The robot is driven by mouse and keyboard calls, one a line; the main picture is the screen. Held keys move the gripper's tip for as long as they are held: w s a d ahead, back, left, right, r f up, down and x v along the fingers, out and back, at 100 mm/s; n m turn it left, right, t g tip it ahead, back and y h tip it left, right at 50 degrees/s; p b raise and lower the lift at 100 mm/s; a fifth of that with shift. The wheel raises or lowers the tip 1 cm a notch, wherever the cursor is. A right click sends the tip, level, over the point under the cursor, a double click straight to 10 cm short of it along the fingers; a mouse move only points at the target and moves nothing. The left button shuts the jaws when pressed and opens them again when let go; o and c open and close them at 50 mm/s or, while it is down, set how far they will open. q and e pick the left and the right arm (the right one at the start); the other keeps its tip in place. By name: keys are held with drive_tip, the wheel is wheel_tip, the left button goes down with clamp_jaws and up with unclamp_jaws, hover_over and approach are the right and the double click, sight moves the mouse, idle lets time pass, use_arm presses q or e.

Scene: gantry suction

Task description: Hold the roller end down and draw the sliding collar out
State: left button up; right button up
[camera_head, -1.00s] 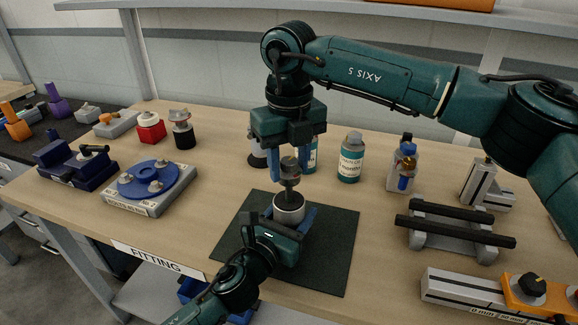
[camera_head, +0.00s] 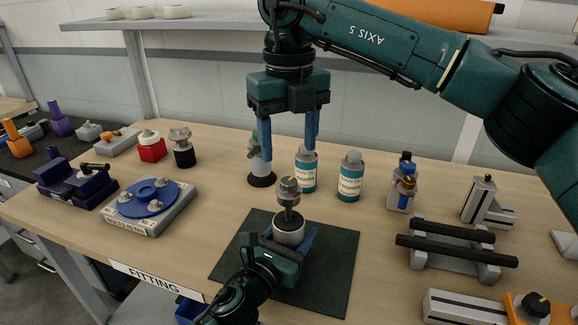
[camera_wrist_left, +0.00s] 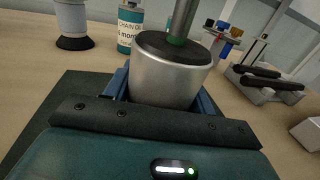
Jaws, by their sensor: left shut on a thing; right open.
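The roller end (camera_head: 290,233), a silver cylinder with a dark top, stands upright on the dark mat (camera_head: 335,265). My left gripper (camera_head: 284,243) is shut around its sides; the wrist view shows the cylinder (camera_wrist_left: 170,80) between the blue fingers. A thin shaft rises from its top, and a grey-brown collar (camera_head: 288,188) sits at the shaft's upper part. The wrist view shows only the lower shaft (camera_wrist_left: 182,20), with a green band at its foot. My right gripper (camera_head: 288,148) is open and empty, pointing down, above the collar and apart from it.
Teal-labelled bottles (camera_head: 350,178) stand behind the mat. A grey cradle with black bars (camera_head: 455,248) is at right, with an orange-clamped rail (camera_head: 530,308) in front. A blue disc fixture (camera_head: 156,198) is at left. A shelf (camera_head: 200,20) runs above the back.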

use_arm(q)
drive_tip(key=shift+f, duration=0.1)
use_arm(e)
drive_tip(key=shift+r, duration=1.75)
use_arm(q)
drive_tip(key=o, duration=1.7)
drive_tip(key=shift+c, duration=0.2)
